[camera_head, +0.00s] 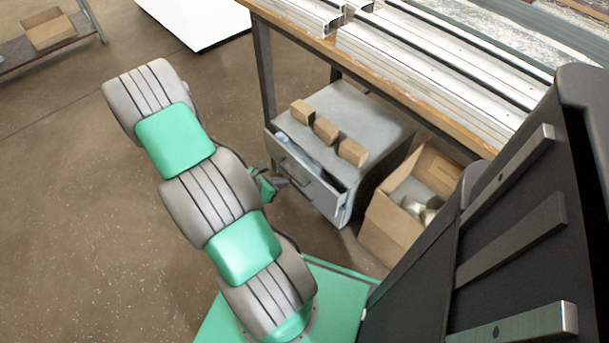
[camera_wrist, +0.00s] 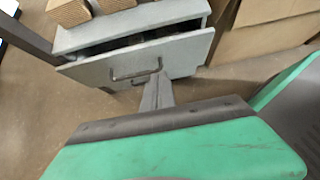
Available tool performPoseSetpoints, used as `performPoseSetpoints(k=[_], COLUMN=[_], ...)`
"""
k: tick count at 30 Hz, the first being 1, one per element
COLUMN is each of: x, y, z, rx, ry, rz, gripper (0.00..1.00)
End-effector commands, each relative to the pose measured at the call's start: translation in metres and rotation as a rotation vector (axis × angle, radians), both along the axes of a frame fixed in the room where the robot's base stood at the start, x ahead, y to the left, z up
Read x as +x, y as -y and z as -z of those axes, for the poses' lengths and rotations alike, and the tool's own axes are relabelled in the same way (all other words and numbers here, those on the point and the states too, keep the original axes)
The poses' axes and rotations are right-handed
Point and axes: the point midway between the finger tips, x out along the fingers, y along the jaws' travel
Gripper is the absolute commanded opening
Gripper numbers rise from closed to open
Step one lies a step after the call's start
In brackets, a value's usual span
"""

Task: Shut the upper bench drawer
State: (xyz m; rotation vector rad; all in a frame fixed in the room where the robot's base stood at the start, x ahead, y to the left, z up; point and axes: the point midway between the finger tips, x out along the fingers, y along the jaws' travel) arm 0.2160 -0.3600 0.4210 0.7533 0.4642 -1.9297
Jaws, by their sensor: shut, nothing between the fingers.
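The upper bench drawer (camera_head: 303,178) is part of a grey cabinet (camera_head: 365,120) under the bench, and it stands partly open, with some items visible inside. Its front (camera_wrist: 185,58) with a dark bar handle (camera_wrist: 136,74) also shows in the wrist view. My gripper (camera_head: 282,183) is shut and empty, close in front of the drawer front. In the wrist view its fingers (camera_wrist: 157,88) reach toward the drawer front just below and right of the handle; whether they touch it I cannot tell. My arm hides part of the floor in front.
Several small cardboard boxes (camera_head: 326,130) sit on the cabinet top. An open cardboard carton (camera_head: 392,222) stands right of the cabinet. The bench (camera_head: 436,113) above carries metal profiles (camera_head: 420,75). The floor (camera_head: 60,220) at left is clear.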

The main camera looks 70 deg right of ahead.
Motion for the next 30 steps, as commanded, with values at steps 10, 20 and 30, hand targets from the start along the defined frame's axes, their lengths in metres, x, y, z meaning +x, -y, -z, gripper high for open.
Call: performPoseSetpoints(k=[10, 20, 30], x=[-0.027, -0.045, -0.044], y=[0.049, 0.085, 0.086], z=[0.058, 0.055, 0.054], rx=[0.002, 0.001, 0.001], ry=[0.001, 0.002, 0.002], rz=[0.008, 0.005, 0.002], gripper=[0.0, 0.0, 0.0])
